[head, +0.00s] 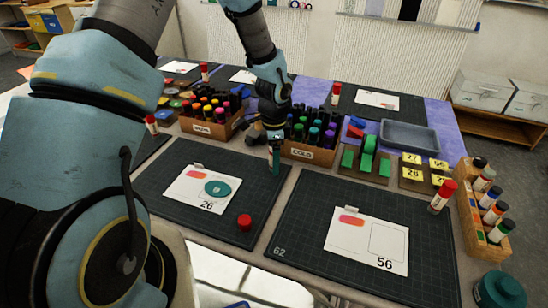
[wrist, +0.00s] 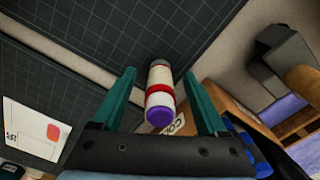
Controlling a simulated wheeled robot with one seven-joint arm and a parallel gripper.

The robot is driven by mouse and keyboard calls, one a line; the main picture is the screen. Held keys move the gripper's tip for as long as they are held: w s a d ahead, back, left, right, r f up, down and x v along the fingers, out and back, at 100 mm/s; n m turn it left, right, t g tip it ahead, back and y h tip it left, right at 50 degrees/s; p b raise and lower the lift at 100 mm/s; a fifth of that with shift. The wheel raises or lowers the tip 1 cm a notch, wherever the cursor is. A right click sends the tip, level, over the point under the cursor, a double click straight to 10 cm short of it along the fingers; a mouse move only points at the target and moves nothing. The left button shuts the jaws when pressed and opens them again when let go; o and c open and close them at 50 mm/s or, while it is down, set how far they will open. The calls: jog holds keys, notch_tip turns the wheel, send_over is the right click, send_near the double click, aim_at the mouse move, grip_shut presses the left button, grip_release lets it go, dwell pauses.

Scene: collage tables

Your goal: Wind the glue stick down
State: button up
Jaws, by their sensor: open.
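The glue stick (wrist: 159,92) stands uncapped, with a white body, a red band, a grey base and a purple glue end facing the wrist camera. My gripper (wrist: 163,85) is open, with one teal finger on each side of the stick and visible gaps between. In the head view my gripper (head: 275,158) points down at the far right corner of the mat with card 26, and mostly hides the stick. A loose red cap (head: 244,221) lies on that mat's near right part.
The box labelled COLD (head: 307,153), full of markers, stands close behind my gripper. Card 26 (head: 186,203) carries a teal disc (head: 217,188). Another red-capped glue stick (head: 441,197) stands on the right mat. Green blocks (head: 366,162) and a grey tray (head: 409,138) lie behind that mat.

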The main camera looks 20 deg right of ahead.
jog(key=m+p, duration=0.2)
jog(key=m, duration=0.1)
jog(key=shift+r, duration=0.3)
jog(key=m+p, duration=0.2)
jog(key=m, duration=0.2)
jog(key=m+p, duration=0.2)
jog(key=m, duration=0.3)
jog(key=shift+p, duration=0.4)
jog(key=shift+f+m+p, duration=0.15)
jog(key=shift+m+p, duration=0.35)
jog(key=shift+m, duration=0.6)
jog(key=shift+f, duration=0.15)
grip_shut()
